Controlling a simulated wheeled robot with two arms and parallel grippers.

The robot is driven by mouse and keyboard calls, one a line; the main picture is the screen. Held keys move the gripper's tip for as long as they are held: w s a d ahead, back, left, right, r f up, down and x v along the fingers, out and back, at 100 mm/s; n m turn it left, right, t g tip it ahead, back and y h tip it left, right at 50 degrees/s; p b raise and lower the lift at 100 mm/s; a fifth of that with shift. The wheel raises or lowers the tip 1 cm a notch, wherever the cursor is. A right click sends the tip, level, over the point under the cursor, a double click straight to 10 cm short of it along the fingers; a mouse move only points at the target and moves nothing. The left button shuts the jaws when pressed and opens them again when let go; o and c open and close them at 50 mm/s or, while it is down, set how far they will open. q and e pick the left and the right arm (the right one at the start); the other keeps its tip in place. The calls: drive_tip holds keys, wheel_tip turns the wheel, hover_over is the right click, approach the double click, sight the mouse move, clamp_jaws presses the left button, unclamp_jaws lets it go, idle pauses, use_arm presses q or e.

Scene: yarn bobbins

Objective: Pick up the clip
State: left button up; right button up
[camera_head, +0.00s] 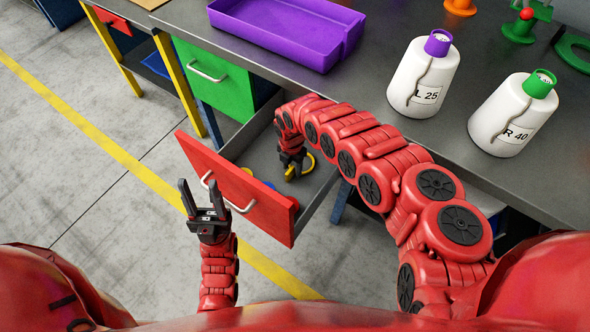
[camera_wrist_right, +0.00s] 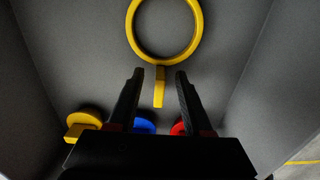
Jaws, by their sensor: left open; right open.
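A yellow ring with a straight tab, which looks like the clip (camera_wrist_right: 195,42), lies in the open drawer (camera_head: 255,152). Part of it shows beside my right gripper in the head view (camera_head: 311,165). My right gripper (camera_wrist_right: 157,72) is reaching down into the drawer, open. In the right wrist view the tab lies between its two fingers, with a gap on each side, and the ring is beyond the fingertips. Whether the fingers touch the drawer floor cannot be told. My left gripper (camera_head: 199,187) is open and empty, in front of the drawer's red front.
Yellow (camera_wrist_right: 84,120), blue (camera_wrist_right: 145,127) and red (camera_wrist_right: 179,129) pieces lie in the drawer, partly hidden by my right gripper. Drawer walls stand close on both sides. On the bench are a purple tray (camera_head: 285,35) and two white bobbins, L 25 (camera_head: 410,82) and R 40 (camera_head: 498,118).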

drive_tip(key=shift+s+f, duration=0.1)
drive_tip(key=shift+f, duration=0.7)
drive_tip(key=shift+c, duration=0.3)
clamp_jaws()
drive_tip(key=shift+r, duration=0.15)
wheel_tip(320, 180, up, 9)
drive_tip(key=shift+f+p, duration=0.15)
drive_tip(key=shift+p, duration=0.85)
drive_tip(key=shift+r, duration=0.55)
